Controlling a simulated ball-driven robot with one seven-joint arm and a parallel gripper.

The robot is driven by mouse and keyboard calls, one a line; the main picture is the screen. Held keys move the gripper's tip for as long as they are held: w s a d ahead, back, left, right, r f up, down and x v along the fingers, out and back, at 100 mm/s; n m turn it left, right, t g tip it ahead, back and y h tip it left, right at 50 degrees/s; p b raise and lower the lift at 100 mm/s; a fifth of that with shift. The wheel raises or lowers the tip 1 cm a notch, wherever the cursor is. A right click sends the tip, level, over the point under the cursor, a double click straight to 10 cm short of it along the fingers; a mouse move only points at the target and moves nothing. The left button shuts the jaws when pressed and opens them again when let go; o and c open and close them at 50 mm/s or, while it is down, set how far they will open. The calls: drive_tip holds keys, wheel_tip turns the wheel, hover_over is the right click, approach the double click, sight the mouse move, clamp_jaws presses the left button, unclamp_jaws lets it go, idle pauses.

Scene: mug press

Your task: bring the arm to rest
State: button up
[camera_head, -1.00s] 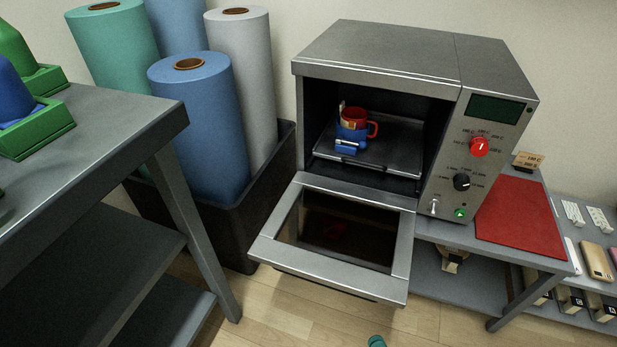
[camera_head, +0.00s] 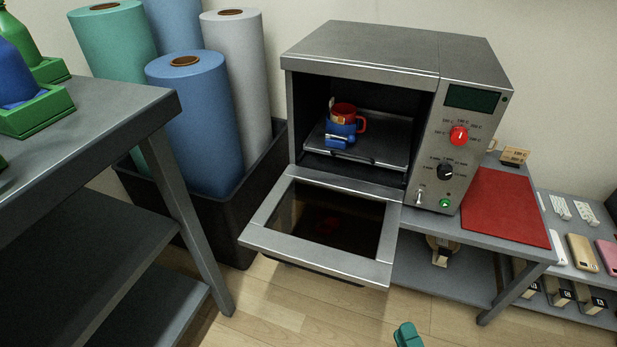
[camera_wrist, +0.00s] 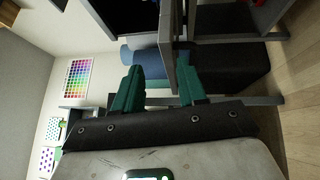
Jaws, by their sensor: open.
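My gripper (camera_wrist: 160,88) shows in the wrist view with its two teal fingers spread apart and nothing held between them. In the head view, only a teal piece of my gripper (camera_head: 407,336) shows at the bottom edge, right of and below the open oven door (camera_head: 320,258). The grey oven (camera_head: 380,50) stands with its door lowered. A red mug (camera_head: 343,109) with a blue wrap (camera_head: 341,129) sits inside on the oven's tray (camera_head: 388,140), apart from my gripper.
A grey table (camera_head: 110,105) with green holders is at the left, beside fabric rolls (camera_head: 190,120) in a dark bin. A red mat (camera_head: 503,208) lies right of the oven, with a low shelf beyond. The wooden floor (camera_head: 285,310) in front is partly clear.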

drive_tip(key=s+d+f+m+g+h+b, duration=0.25)
drive_tip(key=d+f+m+g+h, duration=0.5)
drive_tip(key=d+f+m, duration=0.45)
drive_tip(key=s+a+f+m+g+y+b, duration=0.1)
drive_tip(key=s+a+m+g+y+b, duration=0.25)
drive_tip(key=s+m+g, duration=0.8)
wheel_tip(320, 180, up, 38)
drive_tip(key=s+n+t+p, duration=0.1)
drive_tip(key=s+p, duration=0.1)
drive_tip(key=p, duration=3.5)
drive_tip(key=shift+s+d+n+h+p, duration=0.15)
drive_tip(key=shift+d+n+h+p, duration=0.15)
drive_tip(key=shift+n+p, duration=0.1)
drive_tip(key=shift+f, duration=0.1)
drive_tip(key=shift+c, duration=0.3)
